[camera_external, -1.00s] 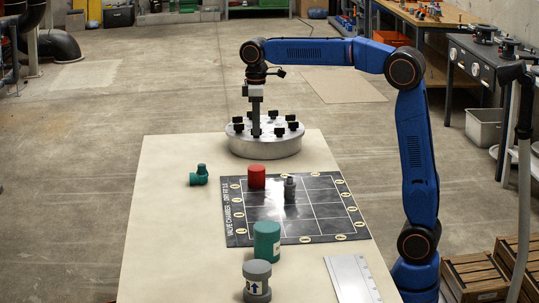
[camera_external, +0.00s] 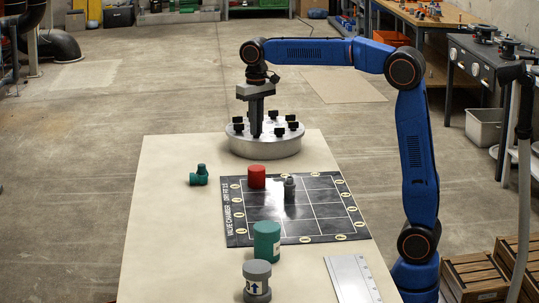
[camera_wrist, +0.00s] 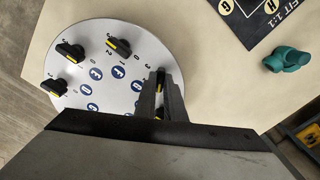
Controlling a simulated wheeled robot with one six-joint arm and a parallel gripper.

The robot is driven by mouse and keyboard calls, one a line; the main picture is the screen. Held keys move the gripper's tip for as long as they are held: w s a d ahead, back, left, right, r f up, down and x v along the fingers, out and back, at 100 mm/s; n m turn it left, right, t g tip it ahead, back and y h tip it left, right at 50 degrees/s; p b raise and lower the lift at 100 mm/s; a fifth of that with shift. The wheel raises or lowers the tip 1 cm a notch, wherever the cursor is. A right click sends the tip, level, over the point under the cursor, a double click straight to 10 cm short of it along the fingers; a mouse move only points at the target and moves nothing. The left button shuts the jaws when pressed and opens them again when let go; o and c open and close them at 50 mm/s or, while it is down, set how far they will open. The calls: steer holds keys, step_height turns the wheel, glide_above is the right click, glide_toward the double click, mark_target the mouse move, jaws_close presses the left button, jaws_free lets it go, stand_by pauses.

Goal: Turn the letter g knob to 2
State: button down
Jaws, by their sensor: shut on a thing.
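A round silver panel (camera_external: 264,147) stands at the far end of the table and bears several black knobs with yellow pointer marks. My gripper (camera_external: 257,135) points straight down over the panel's near left part, its fingers shut on a knob. Blue round letter badges (camera_wrist: 95,73) lie inside the ring of knobs; I cannot surely read which is G.
On the table (camera_external: 170,250) are a green pipe fitting (camera_external: 199,176), a red cylinder (camera_external: 256,176), a grey fitting (camera_external: 289,190), a green cylinder (camera_external: 266,241) and a grey valve piece (camera_external: 257,281). A black gridded mat (camera_external: 315,222) lies in front of the panel.

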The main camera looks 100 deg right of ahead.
steer(key=m, duration=1.2)
stand_by(0.5)
steer(key=c, duration=1.8)
jaws_free()
steer(key=shift+c, duration=0.2)
step_height(320, 180, up, 17)
steer(key=shift+r, duration=0.2)
